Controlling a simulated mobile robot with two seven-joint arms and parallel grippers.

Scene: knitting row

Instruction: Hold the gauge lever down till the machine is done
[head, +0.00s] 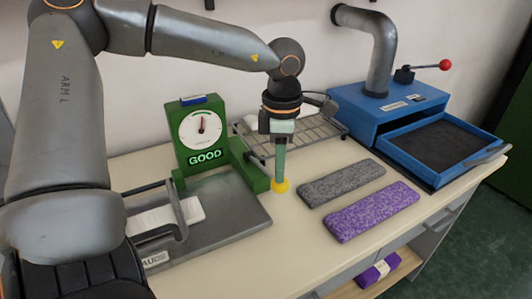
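The green gauge (203,135) stands on a grey base plate (232,222); its dial needle points up and its sign reads GOOD. A yellow knob (280,187) sits low at the right of the gauge, at the lever's end. My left gripper (280,178) points straight down, its pale green fingers together in one narrow strip. Their tips are at the knob and seem to touch it from above. A white piece (165,217) lies on the plate under a metal frame. My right gripper is not in view.
A grey knitted strip (340,183) and a purple one (372,211) lie on the bench to the right. A wire rack (310,135) stands behind. A blue machine (395,108) has an open drawer (440,145) and a red-balled lever (445,65).

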